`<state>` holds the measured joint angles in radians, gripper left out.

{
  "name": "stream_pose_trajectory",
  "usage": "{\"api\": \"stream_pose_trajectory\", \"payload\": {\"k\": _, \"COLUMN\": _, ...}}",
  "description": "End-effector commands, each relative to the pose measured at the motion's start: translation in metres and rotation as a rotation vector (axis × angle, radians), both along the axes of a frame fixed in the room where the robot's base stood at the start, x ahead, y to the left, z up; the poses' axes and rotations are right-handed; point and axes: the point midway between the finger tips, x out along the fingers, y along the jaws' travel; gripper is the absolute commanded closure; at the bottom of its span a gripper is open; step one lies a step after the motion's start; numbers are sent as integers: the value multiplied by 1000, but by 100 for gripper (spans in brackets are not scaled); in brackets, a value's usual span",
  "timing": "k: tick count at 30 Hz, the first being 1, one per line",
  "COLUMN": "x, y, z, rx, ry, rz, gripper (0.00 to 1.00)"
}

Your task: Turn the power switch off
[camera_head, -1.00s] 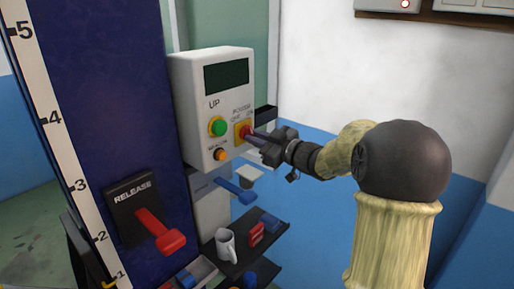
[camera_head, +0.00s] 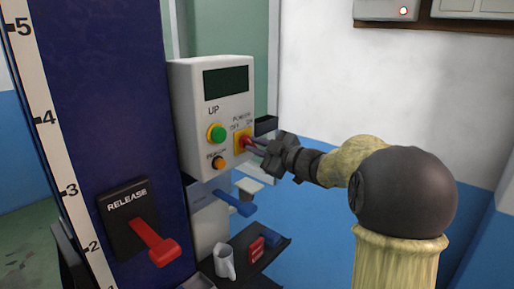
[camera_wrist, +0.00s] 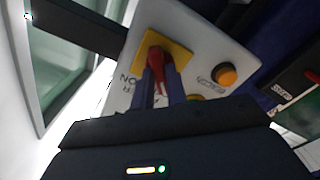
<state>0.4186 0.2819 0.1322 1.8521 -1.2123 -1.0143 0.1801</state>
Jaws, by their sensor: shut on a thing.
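The power switch (camera_head: 245,142) is a red knob on a yellow plate, on the right of the white control box (camera_head: 184,120). The label above it reads POWER OFF and ON. My gripper (camera_head: 256,146) reaches in from the right with its fingertips at the knob. In the wrist view the red power switch (camera_wrist: 155,55) stands on its yellow plate (camera_wrist: 178,57) between the two fingers of my gripper (camera_wrist: 159,84), which are shut on it. The fingers hide part of the knob. The knob's exact angle is hard to tell.
A green UP button (camera_head: 217,133) and an orange button (camera_head: 218,163) sit left of the switch. A red RELEASE lever (camera_head: 155,243) is on the blue column.

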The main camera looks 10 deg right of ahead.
Motion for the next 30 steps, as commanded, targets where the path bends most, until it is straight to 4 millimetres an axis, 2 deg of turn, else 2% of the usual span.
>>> {"api": "stream_pose_trajectory", "payload": {"k": 2, "x": 0, "y": -1, "z": -1, "rx": -3, "ry": 2, "rz": -1, "gripper": 100}}
{"api": "stream_pose_trajectory", "payload": {"k": 3, "x": 0, "y": -1, "z": -1, "rx": -3, "ry": 2, "rz": -1, "gripper": 80}}
{"api": "stream_pose_trajectory", "payload": {"k": 6, "x": 0, "y": 0, "z": -1, "rx": -2, "ry": 1, "rz": -1, "gripper": 64}}
{"api": "stream_pose_trajectory", "payload": {"k": 14, "x": 0, "y": 0, "z": -1, "rx": 0, "ry": 1, "rz": -1, "gripper": 64}}
{"api": "stream_pose_trajectory", "payload": {"k": 19, "x": -7, "y": -6, "z": -1, "rx": -2, "ry": 1, "rz": -1, "gripper": 64}}
{"api": "stream_pose_trajectory", "payload": {"k": 23, "x": -22, "y": -17, "z": -1, "rx": -1, "ry": 1, "rz": -5, "gripper": 64}}
{"api": "stream_pose_trajectory", "payload": {"k": 30, "x": -60, "y": -45, "z": -1, "rx": -1, "ry": 0, "rz": -5, "gripper": 64}}
